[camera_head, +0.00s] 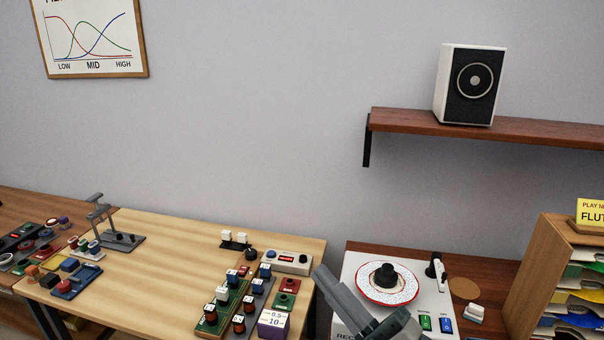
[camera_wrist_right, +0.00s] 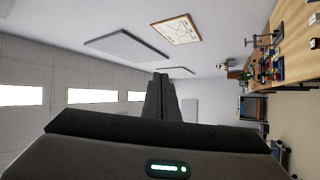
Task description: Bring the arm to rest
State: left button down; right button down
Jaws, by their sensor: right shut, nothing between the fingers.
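My right gripper (camera_head: 324,275) is at the bottom of the head view, with its grey fingers pointing up and left. It overlaps the left edge of the record player in the picture. In the right wrist view my right gripper (camera_wrist_right: 161,76) is shut and empty, its fingers together. It points into open room, with nothing at the fingertips. The arm behind it is mostly cut off by the lower edge of the head view. My left gripper is in neither view.
A light wooden table (camera_head: 180,235) holds small electrical blocks. A white record player (camera_head: 350,268) with a red-rimmed disc (camera_head: 405,288) stands right of it. A speaker (camera_head: 452,85) sits on a wall shelf (camera_head: 400,121). A wooden file rack (camera_head: 535,270) is far right.

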jog(key=w+d+f+m+t+h, duration=0.2)
jog(key=w+d+f+m+h, duration=0.1)
jog(key=d+f+m+h, duration=0.75)
jog(key=s+d+f+m+g+h, duration=0.2)
jog(key=s+f+m+g+h, duration=0.1)
jog(key=f, duration=0.4)
jog(key=s+d+f+m+g+h, duration=0.2)
jog(key=s+d+f+m, duration=0.1)
jog(key=f, duration=0.4)
jog(key=s+d+f+m+g, duration=0.15)
jog(key=s+f+g, duration=0.35)
jog(key=s+f, duration=0.5)
jog(key=s+d+f+m+g, duration=0.15)
jog(key=s+f+g, duration=0.4)
jog(key=s, duration=0.75)
notch_tip(320, 180, down, 29)
jog(key=s+g, duration=0.1)
jog(key=s+d+f+g+b, duration=0.1)
jog(key=s+d+f, duration=0.1)
jog(key=s+f, duration=1.6)
jog(key=shift+d+h, duration=0.35)
